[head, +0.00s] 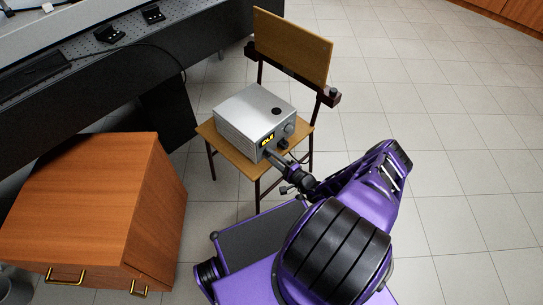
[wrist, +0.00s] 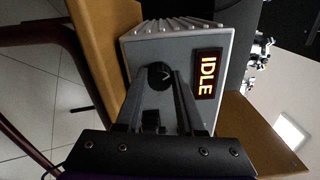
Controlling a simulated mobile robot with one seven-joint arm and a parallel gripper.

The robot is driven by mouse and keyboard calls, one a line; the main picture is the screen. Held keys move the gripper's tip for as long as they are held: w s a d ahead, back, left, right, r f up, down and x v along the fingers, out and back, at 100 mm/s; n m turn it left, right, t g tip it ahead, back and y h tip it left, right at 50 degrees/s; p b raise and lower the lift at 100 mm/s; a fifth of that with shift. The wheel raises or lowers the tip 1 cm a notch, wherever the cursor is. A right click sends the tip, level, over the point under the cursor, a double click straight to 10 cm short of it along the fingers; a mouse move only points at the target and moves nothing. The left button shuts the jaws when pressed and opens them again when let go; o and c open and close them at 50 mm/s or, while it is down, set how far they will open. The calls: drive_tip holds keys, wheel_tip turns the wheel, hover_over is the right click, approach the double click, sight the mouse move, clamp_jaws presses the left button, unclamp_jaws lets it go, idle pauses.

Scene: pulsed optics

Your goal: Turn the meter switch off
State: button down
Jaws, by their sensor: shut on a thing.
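The meter is a light grey box (head: 252,114) on the chair seat. Its lit display (head: 267,140) reads IDLE in yellow-orange letters in the wrist view (wrist: 207,74). A round black knob (wrist: 160,76) with a light pointer mark sits on the front panel below the display. My gripper (wrist: 161,82) has its two fingers on either side of this knob and is shut on it. In the head view, my gripper (head: 270,154) reaches the front panel from the lower right and hides the knob. A small black part (wrist: 150,120) sits beside the knob on the panel.
The wooden chair (head: 292,46) has its backrest behind the meter. The tiled floor at right is clear.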

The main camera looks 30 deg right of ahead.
drive_tip(key=c, duration=0.5)
unclamp_jaws()
drive_tip(key=shift+s+d, duration=0.1)
